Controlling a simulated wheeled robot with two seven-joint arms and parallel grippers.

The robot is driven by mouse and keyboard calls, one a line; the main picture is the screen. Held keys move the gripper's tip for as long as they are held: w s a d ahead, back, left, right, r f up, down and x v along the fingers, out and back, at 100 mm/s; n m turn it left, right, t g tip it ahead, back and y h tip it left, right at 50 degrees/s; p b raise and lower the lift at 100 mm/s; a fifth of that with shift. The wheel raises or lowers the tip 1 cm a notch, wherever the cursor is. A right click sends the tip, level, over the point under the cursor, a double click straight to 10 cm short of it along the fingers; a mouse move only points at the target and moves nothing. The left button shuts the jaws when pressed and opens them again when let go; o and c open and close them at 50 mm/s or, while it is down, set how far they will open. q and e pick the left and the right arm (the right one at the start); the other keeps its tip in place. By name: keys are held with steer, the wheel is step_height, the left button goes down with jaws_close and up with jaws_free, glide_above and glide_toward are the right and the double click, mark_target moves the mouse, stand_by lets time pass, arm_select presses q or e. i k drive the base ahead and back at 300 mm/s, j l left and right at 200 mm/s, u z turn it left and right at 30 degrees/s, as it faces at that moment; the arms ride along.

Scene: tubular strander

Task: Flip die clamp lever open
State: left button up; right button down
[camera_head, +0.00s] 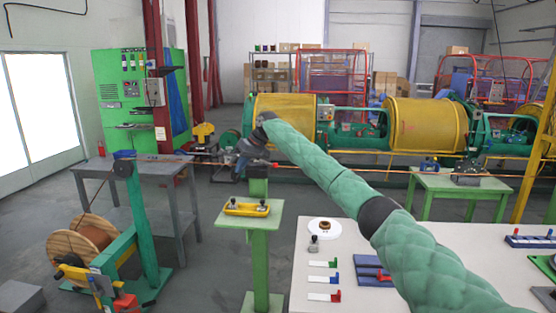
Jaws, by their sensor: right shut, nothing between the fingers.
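My right arm, in a green padded sleeve, reaches from the lower right to the middle of the view. My right gripper (239,172) is dark, small and pointed downward, with its fingers shut and empty. It is at the upper left of a green post-mounted block (258,171), which seems to be the die clamp. A small red tip (275,164) shows just right of the gripper, perhaps the end of the clamp lever. The gripper and wrist partly cover this spot, so the lever's angle and any contact cannot be told. My left gripper is not in view.
A green stand (262,222) carries a yellow tray (246,209) below the clamp. A white table (315,260) with small parts is at lower right. A grey workbench (150,168) and a cable reel (85,240) are left. Yellow strander drums (425,124) are behind. Open floor lies between.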

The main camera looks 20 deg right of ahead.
mark_target(276, 165)
steer(key=i+l, duration=0.2)
steer(key=l, duration=0.15)
steer(key=i+l, duration=0.15)
steer(key=l, duration=0.2)
steer(key=i+l, duration=0.2)
steer(key=l, duration=0.15)
steer(key=i+l, duration=0.15)
steer(key=l, duration=0.2)
steer(key=i+l, duration=0.2)
steer(key=l, duration=0.15)
